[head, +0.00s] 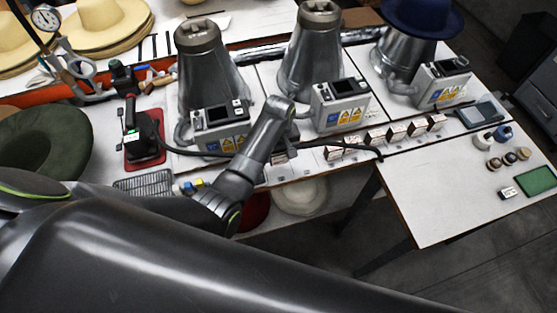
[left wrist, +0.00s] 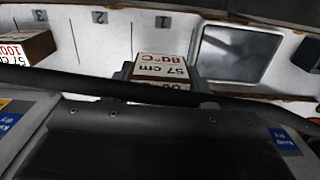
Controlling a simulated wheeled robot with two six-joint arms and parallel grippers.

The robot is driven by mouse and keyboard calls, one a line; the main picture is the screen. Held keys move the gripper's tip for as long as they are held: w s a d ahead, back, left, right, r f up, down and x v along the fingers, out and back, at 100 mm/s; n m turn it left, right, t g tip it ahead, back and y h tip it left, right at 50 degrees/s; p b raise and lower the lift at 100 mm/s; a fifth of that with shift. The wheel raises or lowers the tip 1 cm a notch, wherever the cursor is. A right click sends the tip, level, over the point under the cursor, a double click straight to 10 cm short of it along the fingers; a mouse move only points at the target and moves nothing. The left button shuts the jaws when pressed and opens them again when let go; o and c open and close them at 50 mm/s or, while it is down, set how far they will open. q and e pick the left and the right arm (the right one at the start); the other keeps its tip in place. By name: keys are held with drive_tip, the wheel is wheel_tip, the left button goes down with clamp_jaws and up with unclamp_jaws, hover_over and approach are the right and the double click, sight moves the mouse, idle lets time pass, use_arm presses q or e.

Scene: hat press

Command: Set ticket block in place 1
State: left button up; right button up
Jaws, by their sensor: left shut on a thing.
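My left gripper (left wrist: 163,80) is shut on a ticket block (left wrist: 162,67), a small dark brown block with a white label reading 57 cm and 80°C. Dark fingers show at both sides of it. Places marked 1 (left wrist: 163,24), 2 and 3 are on a pale surface beyond, with place 1 almost in line with the held block. I cannot tell whether the block touches the surface. In the head view, my left wrist hangs below the middle machine and hides most of the gripper. My right gripper is not in view.
Several other ticket blocks (head: 397,133) stand in a row along the bench; one shows at left in the left wrist view (left wrist: 24,48). A grey tablet (head: 478,115) lies right of the row. A black cable (head: 352,148) crosses the bench. The right table (head: 440,195) is mostly clear.

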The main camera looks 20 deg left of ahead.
sight(278, 162)
use_arm(q)
wheel_tip(278, 162, down, 4)
drive_tip(key=shift+a+r, duration=0.1)
drive_tip(key=shift+r, duration=0.1)
drive_tip(key=shift+f, duration=0.55)
drive_tip(key=o, duration=1)
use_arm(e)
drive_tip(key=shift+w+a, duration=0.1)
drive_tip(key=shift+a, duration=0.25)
